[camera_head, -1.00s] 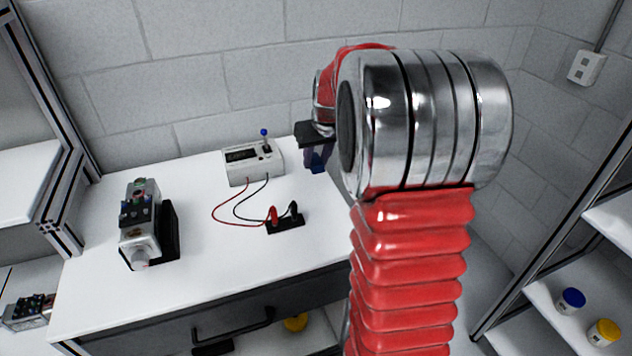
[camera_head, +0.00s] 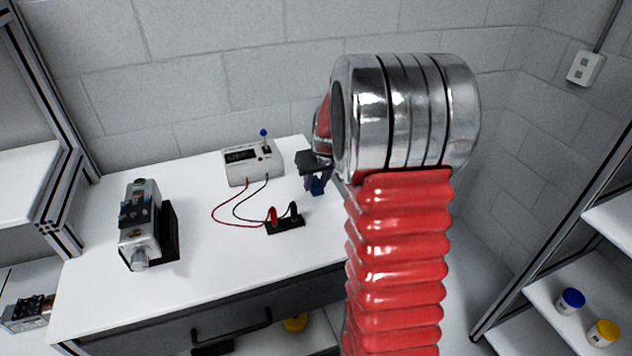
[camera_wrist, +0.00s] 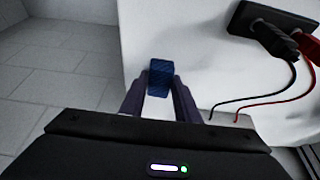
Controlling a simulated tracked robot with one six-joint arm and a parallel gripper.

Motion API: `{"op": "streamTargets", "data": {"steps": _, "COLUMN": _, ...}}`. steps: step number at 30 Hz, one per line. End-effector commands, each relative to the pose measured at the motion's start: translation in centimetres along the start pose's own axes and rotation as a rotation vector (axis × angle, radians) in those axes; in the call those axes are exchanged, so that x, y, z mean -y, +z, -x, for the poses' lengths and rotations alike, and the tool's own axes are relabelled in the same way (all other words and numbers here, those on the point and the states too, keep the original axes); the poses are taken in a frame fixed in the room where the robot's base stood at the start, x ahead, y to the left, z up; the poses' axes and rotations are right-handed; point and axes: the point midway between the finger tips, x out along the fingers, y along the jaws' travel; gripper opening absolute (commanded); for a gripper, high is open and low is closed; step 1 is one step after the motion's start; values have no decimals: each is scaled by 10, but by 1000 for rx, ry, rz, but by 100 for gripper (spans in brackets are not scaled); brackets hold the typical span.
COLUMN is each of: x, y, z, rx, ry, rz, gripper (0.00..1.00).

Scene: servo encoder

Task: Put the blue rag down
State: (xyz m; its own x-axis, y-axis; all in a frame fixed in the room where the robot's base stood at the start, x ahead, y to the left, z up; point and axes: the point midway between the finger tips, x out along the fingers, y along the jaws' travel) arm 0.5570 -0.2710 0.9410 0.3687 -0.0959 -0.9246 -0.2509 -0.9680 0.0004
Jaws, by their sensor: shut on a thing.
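The blue rag (camera_wrist: 160,78) is pinched between the fingertips of my gripper (camera_wrist: 159,88) in the wrist view. It looks like a small folded, textured blue piece. In the head view the rag (camera_head: 317,187) shows just below my gripper (camera_head: 318,178), over the right part of the white bench top (camera_head: 200,270). I cannot tell whether the rag touches the bench. Part of my gripper and wrist is hidden behind my own arm in the head view.
A meter box (camera_head: 252,163) with a blue-tipped lever stands left of my gripper. Its red and black leads run to a black socket block (camera_head: 285,224). A motor unit (camera_head: 140,225) stands at the bench's left. Bare bench lies between them.

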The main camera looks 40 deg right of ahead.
Motion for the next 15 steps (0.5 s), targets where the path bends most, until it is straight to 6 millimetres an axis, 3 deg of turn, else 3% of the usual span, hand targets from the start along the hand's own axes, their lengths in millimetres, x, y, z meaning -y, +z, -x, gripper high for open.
{"op": "streamTargets", "data": {"steps": 11, "x": 0, "y": 1, "z": -3, "rx": -1, "ry": 0, "rz": 0, "gripper": 11}}
{"op": "streamTargets", "data": {"steps": 12, "x": 0, "y": 1, "z": -3, "rx": -1, "ry": 0, "rz": 0, "gripper": 31}}
{"op": "streamTargets", "data": {"steps": 15, "x": 0, "y": 1, "z": -3, "rx": -1, "ry": 0, "rz": 0, "gripper": 38}}
